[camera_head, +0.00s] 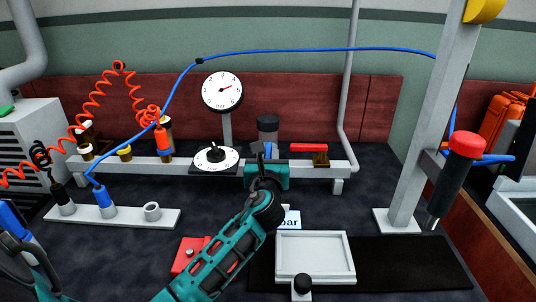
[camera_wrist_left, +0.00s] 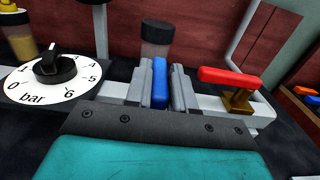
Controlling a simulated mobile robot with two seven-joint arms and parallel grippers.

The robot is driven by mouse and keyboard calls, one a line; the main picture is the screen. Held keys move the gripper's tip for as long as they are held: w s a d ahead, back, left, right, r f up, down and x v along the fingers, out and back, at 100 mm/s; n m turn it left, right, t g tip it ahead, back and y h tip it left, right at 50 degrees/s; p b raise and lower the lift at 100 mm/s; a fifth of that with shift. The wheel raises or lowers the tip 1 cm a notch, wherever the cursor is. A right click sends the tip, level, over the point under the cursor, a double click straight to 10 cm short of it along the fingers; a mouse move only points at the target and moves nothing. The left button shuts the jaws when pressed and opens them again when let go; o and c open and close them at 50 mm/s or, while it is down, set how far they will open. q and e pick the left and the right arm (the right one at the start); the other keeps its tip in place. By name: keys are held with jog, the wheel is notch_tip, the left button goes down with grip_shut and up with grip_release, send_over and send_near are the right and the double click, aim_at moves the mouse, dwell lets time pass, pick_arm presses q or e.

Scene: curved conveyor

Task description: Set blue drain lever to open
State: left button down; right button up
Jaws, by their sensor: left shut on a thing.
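The blue drain lever (camera_wrist_left: 160,83) shows in the wrist view between the two grey fingers, below a clear cup with a dark top (camera_wrist_left: 156,38). It points lengthwise away from my gripper. My left gripper (camera_wrist_left: 157,86) is shut on the lever, a finger on each side. In the head view my left gripper (camera_head: 264,158) is at the white rail, in front of the cup, and hides most of the lever. Where the lever joins its valve is hidden.
A red lever on a brass valve (camera_head: 309,149) sits just right of my gripper. A dial knob (camera_head: 215,157) is close on the left, with a gauge (camera_head: 222,91) above. A white tray (camera_head: 314,258) lies in front. A grey post (camera_head: 428,130) stands at right.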

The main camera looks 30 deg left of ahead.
pick_arm(q)
jog(key=shift+d+n+y, duration=0.1)
jog(key=shift+n+y, duration=0.2)
jog(key=shift+y, duration=0.1)
jog(key=shift+w+d+n+g+y+b, duration=0.25)
jog(key=shift+w+n+g+y, duration=0.25)
jog(key=shift+n+g+y, duration=1.15)
jog(key=shift+w+d+n+g+y+b, duration=0.15)
jog(key=shift+w+d+n+g+y, duration=0.3)
jog(key=shift+n+g+y, duration=1.15)
jog(key=shift+w+d+n+g+y+b, duration=0.25)
jog(key=shift+w+n+g+y, duration=0.55)
jog(key=shift+g, duration=1.65)
pick_arm(e)
jog(key=shift+w+d+f, duration=0.2)
jog(key=shift+w+f, duration=0.3)
jog(key=shift+f, duration=0.15)
pick_arm(q)
jog(key=shift+s+n+g+h, duration=0.25)
jog(key=shift+n+g, duration=0.05)
jog(key=shift+n, duration=0.15)
jog(key=c, duration=1)
grip_release()
jog(key=shift+c, duration=0.2)
jog(key=shift+r, duration=0.1)
pick_arm(e)
jog(key=shift+r, duration=0.1)
